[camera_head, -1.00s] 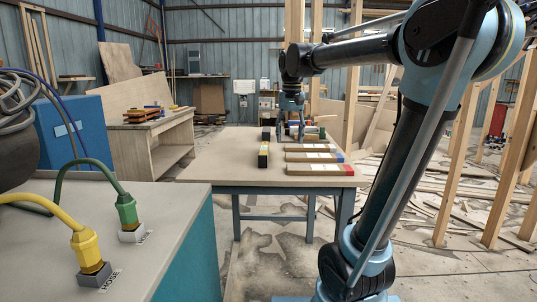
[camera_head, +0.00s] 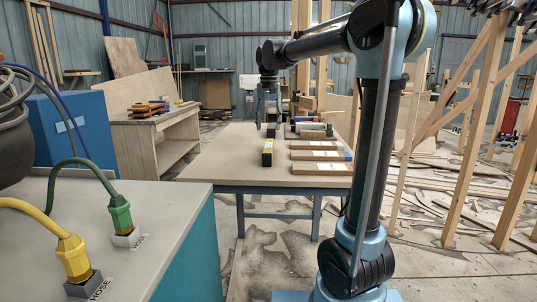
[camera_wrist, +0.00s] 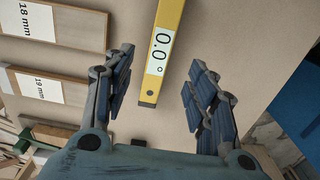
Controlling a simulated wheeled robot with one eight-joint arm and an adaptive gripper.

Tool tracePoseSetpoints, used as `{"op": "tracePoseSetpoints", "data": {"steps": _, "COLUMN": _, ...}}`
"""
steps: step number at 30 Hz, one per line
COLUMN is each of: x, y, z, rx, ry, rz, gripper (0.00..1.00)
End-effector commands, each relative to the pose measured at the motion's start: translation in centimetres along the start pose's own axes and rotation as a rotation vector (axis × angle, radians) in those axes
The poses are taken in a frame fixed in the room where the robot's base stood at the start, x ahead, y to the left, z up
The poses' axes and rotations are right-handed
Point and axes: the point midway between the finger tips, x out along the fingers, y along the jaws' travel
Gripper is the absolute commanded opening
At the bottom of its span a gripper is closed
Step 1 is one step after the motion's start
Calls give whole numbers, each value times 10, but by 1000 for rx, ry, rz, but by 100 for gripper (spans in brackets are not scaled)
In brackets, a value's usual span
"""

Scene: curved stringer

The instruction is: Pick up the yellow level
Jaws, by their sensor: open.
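The yellow level (camera_head: 268,154) lies on the wooden workbench, with its long side running away from me in the head view. In the wrist view the yellow level (camera_wrist: 164,45) shows a "0.0°" readout and runs from the top edge down between the fingers. My gripper (camera_wrist: 158,82) is open, with one finger on each side of the level's near end and apart from it. In the head view my gripper (camera_head: 266,124) hangs above the bench, beyond the level. The level's far end in the wrist view is cut off by the frame.
The workbench (camera_head: 222,160) has free surface left of the level. Several labelled boards (camera_head: 320,156) lie to its right; the wrist view shows boards (camera_wrist: 38,90) marked 18 mm and 19 mm. Cylinders (camera_head: 313,130) stand behind. A grey cabinet (camera_head: 165,235) with hose plugs is nearer.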

Motion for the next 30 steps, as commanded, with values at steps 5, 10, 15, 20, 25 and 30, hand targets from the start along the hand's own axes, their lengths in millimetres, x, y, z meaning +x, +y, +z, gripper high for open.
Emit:
{"op": "tracePoseSetpoints", "data": {"steps": 5, "x": 32, "y": 0, "z": 0, "rx": 1, "ry": 0, "rz": 0, "gripper": 52}}
{"op": "tracePoseSetpoints", "data": {"steps": 10, "x": 52, "y": 1, "z": 0, "rx": 1, "ry": 0, "rz": 0, "gripper": 52}}
{"op": "tracePoseSetpoints", "data": {"steps": 15, "x": 60, "y": 1, "z": 0, "rx": 1, "ry": 0, "rz": 0, "gripper": 52}}
{"op": "tracePoseSetpoints", "data": {"steps": 20, "x": 77, "y": 0, "z": 0, "rx": 1, "ry": 0, "rz": 0, "gripper": 52}}
{"op": "tracePoseSetpoints", "data": {"steps": 25, "x": 99, "y": 0, "z": 0, "rx": 1, "ry": 0, "rz": 0, "gripper": 52}}
{"op": "tracePoseSetpoints", "data": {"steps": 30, "x": 110, "y": 0, "z": 0, "rx": 1, "ry": 0, "rz": 0, "gripper": 52}}
